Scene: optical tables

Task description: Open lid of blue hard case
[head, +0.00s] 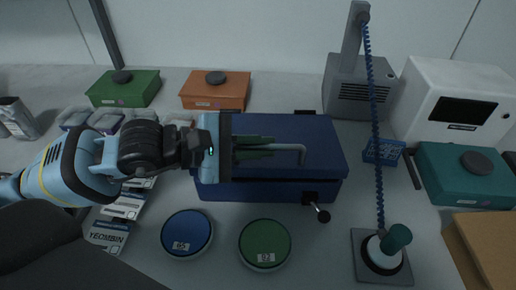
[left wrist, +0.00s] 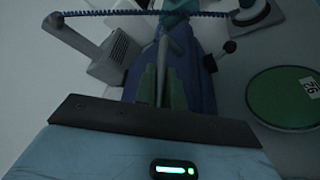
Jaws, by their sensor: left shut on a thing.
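The blue hard case (head: 322,150) sits on the table in the middle of the head view, its lid down or nearly so; I cannot tell if there is a gap. It also shows in the left wrist view (left wrist: 201,92). A grey bent handle (head: 290,147) lies over the lid. My left gripper (head: 272,147) reaches in from the left above the lid, its green fingers shut on the handle. The left wrist view shows the handle (left wrist: 161,60) between the fingers. A black latch with a knob (head: 322,215) is at the case's front right. My right gripper is not in view.
Blue (head: 187,228) and green (head: 265,240) round discs lie in front of the case. A grey stand (head: 360,85) with a coiled blue cord (head: 377,140) is behind right. Green (head: 125,90) and orange (head: 216,92) boxes stand behind left. A teal box (head: 465,180) is at right.

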